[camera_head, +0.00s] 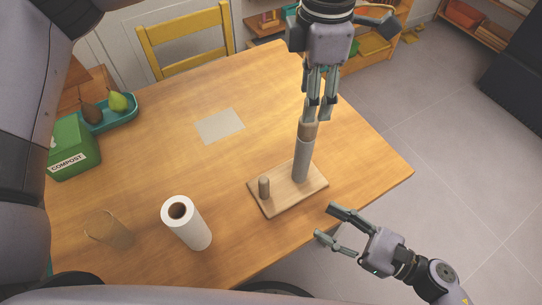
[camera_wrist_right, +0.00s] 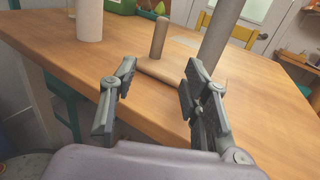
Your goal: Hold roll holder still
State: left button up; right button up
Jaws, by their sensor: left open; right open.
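The roll holder has a flat wooden base (camera_head: 283,194), a short peg (camera_head: 264,187) and a tall upright post. My left gripper (camera_head: 318,108) is open and points down at the post's top. Whether its fingers touch the post is unclear. My right gripper (camera_head: 324,222) is open and empty, off the table's front right edge, apart from the base. The right wrist view shows the base (camera_wrist_right: 160,75) and the short peg (camera_wrist_right: 158,38) beyond the open fingers. A white paper roll (camera_head: 188,225) stands left of the holder.
A clear glass (camera_head: 108,231) stands at the front left. A green compost bin (camera_head: 72,149) and a teal tray (camera_head: 112,118) with pears are at the back left. A pale sheet (camera_head: 220,126) lies mid-table. A yellow chair (camera_head: 187,36) stands behind. The table's right corner is clear.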

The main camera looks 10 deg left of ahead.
aim_at(264, 187)
jog(key=x, duration=1.6)
jog(key=shift+w+a, duration=0.25)
jog(key=shift+a, duration=0.1)
jog(key=shift+c, duration=0.4)
grip_shut()
